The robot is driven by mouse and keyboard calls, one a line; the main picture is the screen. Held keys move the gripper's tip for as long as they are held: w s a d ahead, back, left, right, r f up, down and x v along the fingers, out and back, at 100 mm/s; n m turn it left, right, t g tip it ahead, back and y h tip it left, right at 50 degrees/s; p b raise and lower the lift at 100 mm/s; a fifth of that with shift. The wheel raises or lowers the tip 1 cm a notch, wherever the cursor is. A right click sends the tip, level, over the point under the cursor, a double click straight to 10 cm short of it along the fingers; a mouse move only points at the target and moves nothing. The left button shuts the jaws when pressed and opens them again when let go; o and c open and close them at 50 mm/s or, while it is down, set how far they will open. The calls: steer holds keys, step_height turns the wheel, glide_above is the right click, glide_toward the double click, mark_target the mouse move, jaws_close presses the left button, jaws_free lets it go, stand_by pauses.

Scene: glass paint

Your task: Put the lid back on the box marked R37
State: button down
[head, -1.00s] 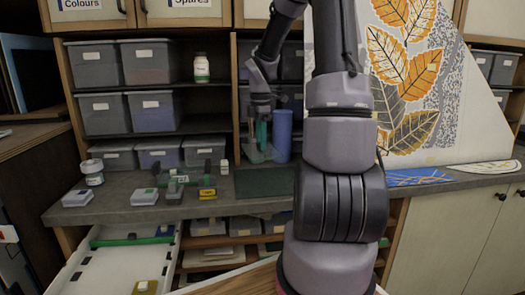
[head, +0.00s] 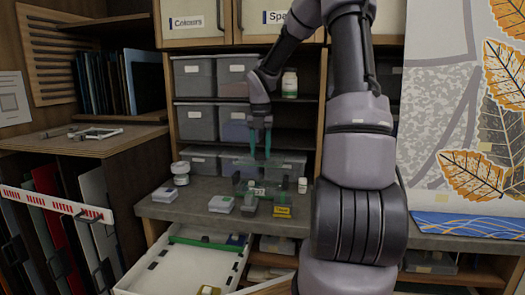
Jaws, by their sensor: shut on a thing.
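My gripper (head: 260,154) points down with its two teal fingers over the bench, in front of the grey bins. It is shut on a see-through, greenish piece, apparently the lid (head: 246,165), whose outline is faint against the bins. A small box with a white label that seems to read R37 (head: 257,190) stands on the bench just below the held piece. I cannot tell whether the held piece touches the box. The box's top is partly hidden.
White-topped boxes (head: 221,204) and a yellow-labelled block (head: 282,211) stand close by on the grey bench (head: 190,210). A jar (head: 181,172) stands at left, a small white bottle (head: 302,185) at right. An open white drawer (head: 150,280) juts out below.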

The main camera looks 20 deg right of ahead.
mark_target(260, 160)
steer(key=shift+f, duration=3)
steer(key=shift+f, duration=0.65)
steer(key=shift+c, duration=1.3)
jaws_free()
steer(key=shift+o, duration=1.3)
steer(key=shift+r, duration=0.1)
steer(key=shift+r, duration=3.4)
